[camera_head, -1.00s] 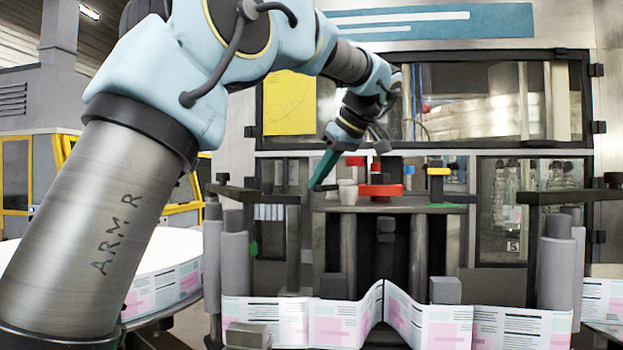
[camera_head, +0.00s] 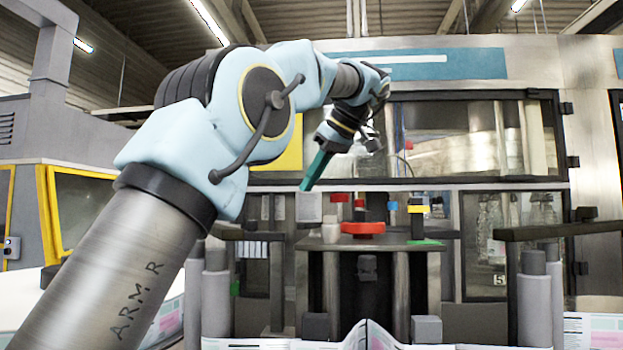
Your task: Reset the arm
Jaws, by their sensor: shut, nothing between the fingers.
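My arm, marked "ARM R", rises from the lower left and bends over towards the labeller. My gripper (camera_head: 308,186) is at its end, with green fingers pointing down and slightly left. The fingers look shut and hold nothing. They are in front of the machine, in line with the top of a grey block (camera_head: 308,207) at the left of the small machine table (camera_head: 370,243). I cannot tell whether the fingertips touch the block or are nearer to me.
A red knob (camera_head: 362,228) and a yellow-and-black part (camera_head: 418,217) stand on the machine table. Grey rollers (camera_head: 216,290) stand to the left and more rollers (camera_head: 533,300) to the right. A label web (camera_head: 367,336) runs along the bottom. The glazed cabinet (camera_head: 480,135) closes off the back.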

